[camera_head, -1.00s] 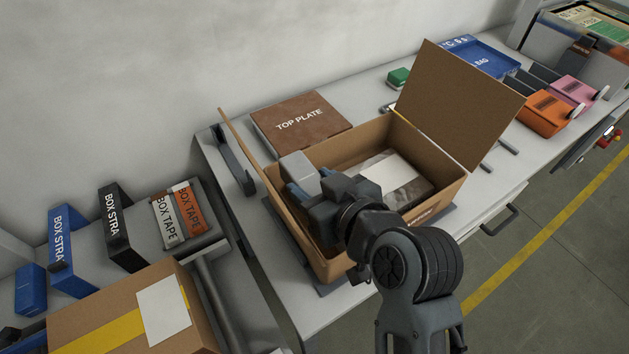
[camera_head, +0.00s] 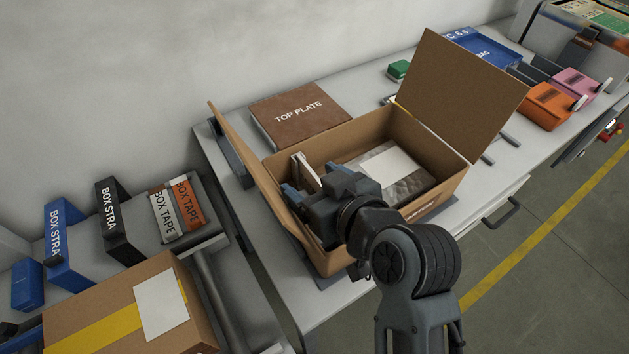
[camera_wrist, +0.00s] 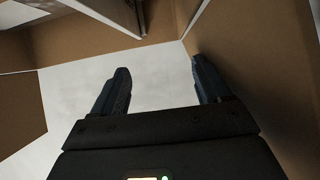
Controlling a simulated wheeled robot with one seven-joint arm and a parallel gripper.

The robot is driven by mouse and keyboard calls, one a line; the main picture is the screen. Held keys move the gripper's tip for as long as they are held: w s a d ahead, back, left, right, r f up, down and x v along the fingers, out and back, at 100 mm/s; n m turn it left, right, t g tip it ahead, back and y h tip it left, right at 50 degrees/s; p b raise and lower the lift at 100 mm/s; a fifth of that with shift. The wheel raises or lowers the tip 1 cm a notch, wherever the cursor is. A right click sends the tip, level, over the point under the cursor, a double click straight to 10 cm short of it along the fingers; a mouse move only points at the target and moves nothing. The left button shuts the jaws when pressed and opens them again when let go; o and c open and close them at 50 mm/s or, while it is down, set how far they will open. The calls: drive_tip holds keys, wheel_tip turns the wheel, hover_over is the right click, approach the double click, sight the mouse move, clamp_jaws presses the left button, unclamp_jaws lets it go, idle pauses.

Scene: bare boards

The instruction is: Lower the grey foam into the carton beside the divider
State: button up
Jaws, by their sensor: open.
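The open carton (camera_head: 453,184) stands on the bench. My gripper (camera_head: 308,183) points down inside its left part, jaws apart. In the wrist view a pale grey flat face, apparently the grey foam (camera_wrist: 75,95), lies below and between the open fingers, next to brown cardboard walls. In the head view my gripper and the carton hide the foam. A thin upright panel with a pale edge, apparently the divider (camera_head: 304,171), shows just behind my fingers. A greyish wrapped item with a white sheet (camera_head: 392,168) fills the carton's right part.
The carton's tall right flap (camera_head: 463,100) and left flap (camera_head: 240,160) stand up around my gripper. A brown TOP PLATE box (camera_head: 300,110) lies behind. A taped box (camera_head: 110,320) and tape boxes stand at left. Bins and a blue tray (camera_head: 483,55) are back right.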

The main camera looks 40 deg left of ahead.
drive_tip(key=shift+s+a, duration=0.1)
drive_tip(key=b+v, duration=0.1)
drive_tip(key=v, duration=0.6)
drive_tip(key=shift+d, duration=0.4)
drive_tip(key=shift+r, duration=0.1)
drive_tip(key=v, duration=0.8)
drive_tip(key=shift+b, duration=0.45)
